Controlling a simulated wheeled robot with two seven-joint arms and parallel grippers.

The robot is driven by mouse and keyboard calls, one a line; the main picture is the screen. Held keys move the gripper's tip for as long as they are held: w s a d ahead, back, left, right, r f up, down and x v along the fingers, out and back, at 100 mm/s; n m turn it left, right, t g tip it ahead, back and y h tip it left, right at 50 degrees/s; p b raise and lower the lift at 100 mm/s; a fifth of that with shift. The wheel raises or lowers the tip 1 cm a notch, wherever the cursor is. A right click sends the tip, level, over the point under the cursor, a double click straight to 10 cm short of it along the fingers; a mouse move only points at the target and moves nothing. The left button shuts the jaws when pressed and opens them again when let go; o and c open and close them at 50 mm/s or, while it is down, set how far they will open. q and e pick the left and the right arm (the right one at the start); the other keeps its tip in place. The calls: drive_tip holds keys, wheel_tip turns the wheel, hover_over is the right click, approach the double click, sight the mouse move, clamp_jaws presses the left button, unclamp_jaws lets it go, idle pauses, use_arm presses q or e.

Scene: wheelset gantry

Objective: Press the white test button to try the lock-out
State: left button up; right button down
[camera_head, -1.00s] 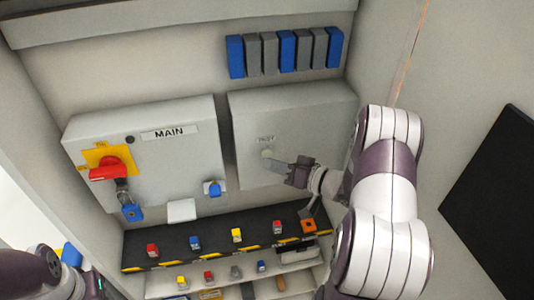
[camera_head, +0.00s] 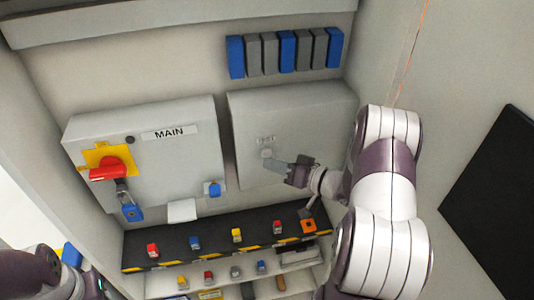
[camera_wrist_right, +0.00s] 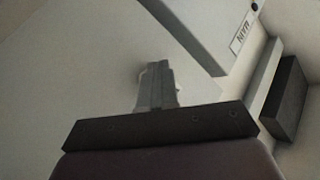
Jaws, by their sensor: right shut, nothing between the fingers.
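The white test button (camera_head: 266,153) sits on the grey box to the right of the MAIN box, under a small label. My right gripper (camera_head: 273,162) is shut and empty, with its fingertips at the button's lower edge; whether they touch it I cannot tell. In the right wrist view the shut fingers (camera_wrist_right: 155,85) point at the pale panel, and a white rounded edge of the button (camera_wrist_right: 142,76) shows beside them. The MAIN box (camera_head: 150,160) carries a red rotary handle (camera_head: 108,170) on a yellow plate, with a blue padlock (camera_head: 132,212) hanging below it. My left gripper is out of view.
A dark shelf (camera_head: 215,240) with several coloured padlocks lies below the boxes. A blue padlock (camera_head: 212,189) hangs at the MAIN box's lower right, near a white tag (camera_head: 182,210). Blue and grey blocks (camera_head: 285,52) line the wall above. A black panel (camera_head: 495,190) is at right.

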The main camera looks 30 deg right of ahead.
drive_tip(key=shift+w+d, duration=0.1)
drive_tip(key=shift+w, duration=0.2)
drive_tip(key=shift+w+d, duration=0.1)
drive_tip(key=shift+w, duration=0.3)
idle(0.7)
drive_tip(key=shift+s+r, duration=0.1)
drive_tip(key=shift+s, duration=0.05)
drive_tip(key=shift+s+a+p, duration=0.2)
drive_tip(key=shift+s+p, duration=0.3)
drive_tip(key=shift+s, duration=0.15)
drive_tip(key=shift+s, duration=0.1)
drive_tip(key=s+p, duration=0.1)
drive_tip(key=s, duration=0.1)
drive_tip(key=s+a+p, duration=0.1)
drive_tip(key=s, duration=0.1)
drive_tip(key=shift+s+a, duration=0.1)
drive_tip(key=shift+s, duration=0.25)
idle(0.5)
